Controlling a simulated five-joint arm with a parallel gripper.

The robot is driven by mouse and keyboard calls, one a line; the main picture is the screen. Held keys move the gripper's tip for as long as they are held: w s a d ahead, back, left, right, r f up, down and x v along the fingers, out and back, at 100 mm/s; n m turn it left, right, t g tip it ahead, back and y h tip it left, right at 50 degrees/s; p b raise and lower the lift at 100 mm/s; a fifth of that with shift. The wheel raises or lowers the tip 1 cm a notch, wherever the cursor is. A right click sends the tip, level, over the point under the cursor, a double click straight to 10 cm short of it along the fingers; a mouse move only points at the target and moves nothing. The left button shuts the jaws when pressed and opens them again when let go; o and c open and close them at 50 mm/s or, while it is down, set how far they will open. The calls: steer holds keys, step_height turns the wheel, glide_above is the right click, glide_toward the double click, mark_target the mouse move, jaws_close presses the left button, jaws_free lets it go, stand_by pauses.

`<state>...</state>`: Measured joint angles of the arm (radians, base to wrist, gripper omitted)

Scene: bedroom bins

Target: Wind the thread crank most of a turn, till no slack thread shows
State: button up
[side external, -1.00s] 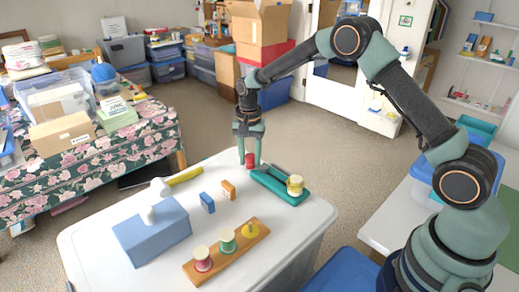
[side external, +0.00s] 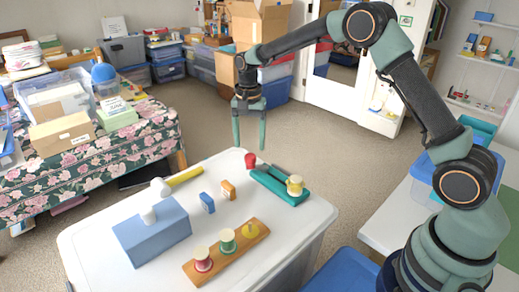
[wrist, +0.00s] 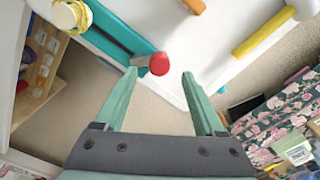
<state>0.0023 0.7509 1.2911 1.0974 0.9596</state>
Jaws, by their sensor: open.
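The thread crank is a teal base (side external: 283,193) near the table's far right edge, with a cream-yellow spool (side external: 295,186) at its near end and a red knob (side external: 250,160) at its far end. The wrist view also shows the red knob (wrist: 158,64), the spool (wrist: 70,14) and part of the base (wrist: 112,28). My gripper (side external: 249,148) is open and empty, fingers pointing down, above the knob. In the wrist view the knob appears just beyond the gap between the fingertips (wrist: 159,73), apart from both. I cannot make out any thread between knob and spool.
On the white table (side external: 110,262) are a wooden rack (side external: 240,252) with several spools, a blue block (side external: 208,203), an orange block (side external: 229,190), a blue box (side external: 152,240) and a yellow-handled hammer-like tool (side external: 185,177). Open floor lies beyond the far edge.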

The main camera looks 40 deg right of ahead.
mark_target(251, 155)
step_height(251, 155, up, 6)
stand_by(0.8)
steer(key=f+n, duration=0.4)
steer(key=n, duration=0.4)
steer(key=f+n, duration=0.4)
steer(key=n, duration=0.4)
steer(key=f+n, duration=0.4)
steer(key=n, duration=0.4)
steer(key=shift+d+f, duration=0.1)
steer(key=shift+d, duration=0.15)
jaws_close()
